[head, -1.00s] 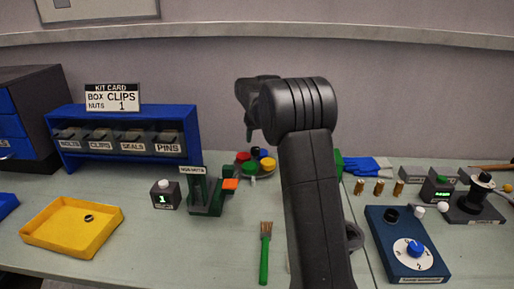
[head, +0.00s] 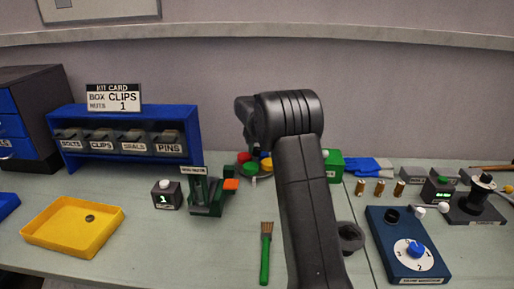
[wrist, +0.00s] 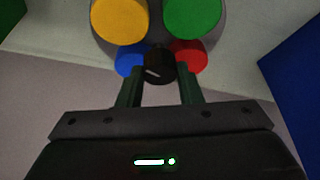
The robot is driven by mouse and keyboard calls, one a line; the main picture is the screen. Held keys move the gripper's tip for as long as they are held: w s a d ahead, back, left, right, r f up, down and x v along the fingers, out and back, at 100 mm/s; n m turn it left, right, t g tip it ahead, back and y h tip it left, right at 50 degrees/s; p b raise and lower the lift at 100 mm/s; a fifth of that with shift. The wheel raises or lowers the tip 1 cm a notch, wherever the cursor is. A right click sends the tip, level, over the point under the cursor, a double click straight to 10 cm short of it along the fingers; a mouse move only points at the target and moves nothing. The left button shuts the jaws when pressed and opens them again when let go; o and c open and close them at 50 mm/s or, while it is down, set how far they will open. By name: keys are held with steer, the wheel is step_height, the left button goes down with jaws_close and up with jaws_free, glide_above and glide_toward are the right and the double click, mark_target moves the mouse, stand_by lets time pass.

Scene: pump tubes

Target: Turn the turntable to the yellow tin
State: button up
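The turntable (head: 254,181) stands at the back middle of the bench, partly hidden by my arm. In the wrist view its grey disc (wrist: 92,28) carries a yellow tin (wrist: 120,20), a green tin (wrist: 192,18), a blue tin (wrist: 128,60) and a red tin (wrist: 189,57). A black knob (wrist: 160,64) with a light mark sits among them. My gripper (wrist: 160,78) is open, its fingertips on either side of the knob with small gaps showing. I cannot tell whether the knob is between the tips or just beyond. In the head view the yellow tin (head: 266,163) is at the right.
A green holder with an orange part (head: 206,196) stands left of the turntable. A green box (head: 333,166) is right behind my arm. A brush (head: 265,255) lies in front. A yellow tray (head: 72,227) and a blue dial box (head: 408,245) stand at the sides.

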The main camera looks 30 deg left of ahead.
jaws_close()
steer(key=m+h+p, duration=0.1)
steer(key=m, duration=0.2)
steer(key=shift+s+a+t, duration=0.1)
steer(key=shift+t, duration=0.2)
steer(key=m+t+h, duration=0.1)
steer(key=m, duration=0.2)
steer(key=shift+a+m, duration=0.1)
steer(key=shift+m, duration=0.2)
steer(key=m+h+p, duration=0.1)
steer(key=m, duration=0.2)
steer(key=shift+a+m+h, duration=0.1)
steer(key=shift+m+h, duration=0.2)
steer(key=shift+m+h+p, duration=0.55)
steer(key=shift+m+h, duration=0.15)
steer(key=shift+m, duration=1)
steer(key=shift+a, duration=0.1)
